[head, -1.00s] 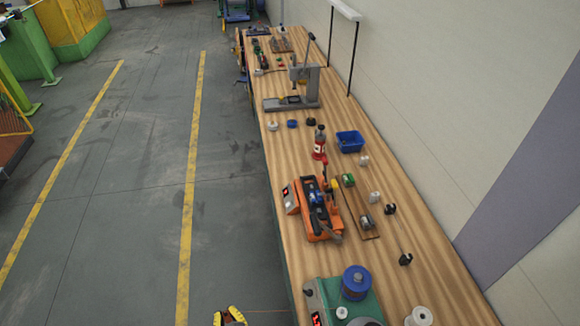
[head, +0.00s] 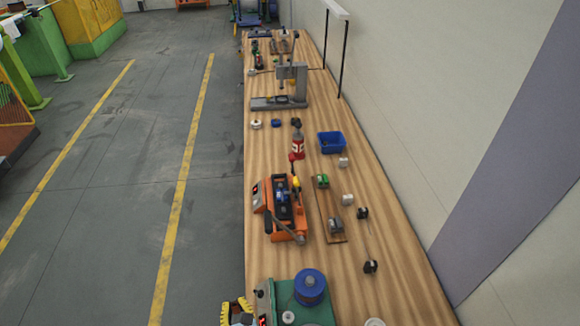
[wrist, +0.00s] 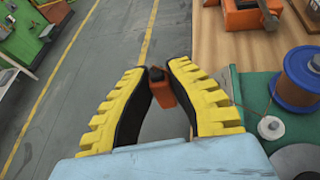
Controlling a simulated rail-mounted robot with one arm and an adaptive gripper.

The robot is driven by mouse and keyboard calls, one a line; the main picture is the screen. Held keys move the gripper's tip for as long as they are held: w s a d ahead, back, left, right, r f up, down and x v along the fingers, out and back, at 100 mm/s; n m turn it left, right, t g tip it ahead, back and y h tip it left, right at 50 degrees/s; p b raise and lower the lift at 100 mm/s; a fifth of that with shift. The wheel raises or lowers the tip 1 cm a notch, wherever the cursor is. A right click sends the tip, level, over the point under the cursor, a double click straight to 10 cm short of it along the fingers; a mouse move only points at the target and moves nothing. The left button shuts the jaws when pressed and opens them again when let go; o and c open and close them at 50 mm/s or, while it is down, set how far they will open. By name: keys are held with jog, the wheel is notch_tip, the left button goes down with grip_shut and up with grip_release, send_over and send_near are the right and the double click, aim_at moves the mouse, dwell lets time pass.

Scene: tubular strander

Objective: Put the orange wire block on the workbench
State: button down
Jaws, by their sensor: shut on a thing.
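The orange wire block (wrist: 165,92) is a small orange piece with a dark part on top. My gripper (wrist: 160,84), with yellow ribbed fingers and black pads, is shut on it near the fingertips. In the wrist view the block shows against the grey floor, just left of the workbench (wrist: 212,45). In the head view the workbench (head: 272,160) is a long wooden top running away along the wall. My gripper (head: 238,312) is at the bottom edge there, by the bench's left edge, and I cannot make out the block in it.
A green machine with a blue spool (head: 310,286) stands on the near bench, close right of my gripper. Beyond are an orange machine (head: 283,210), a small rack (head: 330,215), a red bottle jack (head: 297,145) and a blue bin (head: 331,142). Bare wood lies between them.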

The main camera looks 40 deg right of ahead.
jog(key=s+d+f+m+g+h+b, duration=0.2)
jog(key=s+d+m+g+h+b, duration=0.25)
jog(key=d, duration=0.75)
jog(key=s+d+f+m+g+h+b, duration=0.1)
jog(key=s+d+f+m+h+b, duration=0.15)
jog(key=s+d+b, duration=0.65)
jog(key=shift+y, duration=0.3)
jog(key=d+f, duration=0.3)
jog(key=d, duration=0.2)
jog(key=d+f, duration=0.3)
jog(key=d, duration=0.2)
jog(key=w+d+f+p, duration=0.1)
jog(key=d+f, duration=0.2)
jog(key=d, duration=0.2)
jog(key=shift+d+f, duration=0.25)
jog(key=shift+d, duration=0.05)
jog(key=shift+d+f, duration=0.25)
jog(key=shift+f, duration=1.65)
jog(key=shift+f+b, duration=0.15)
jog(key=shift+b, duration=0.2)
jog(key=c, duration=1.2)
grip_release()
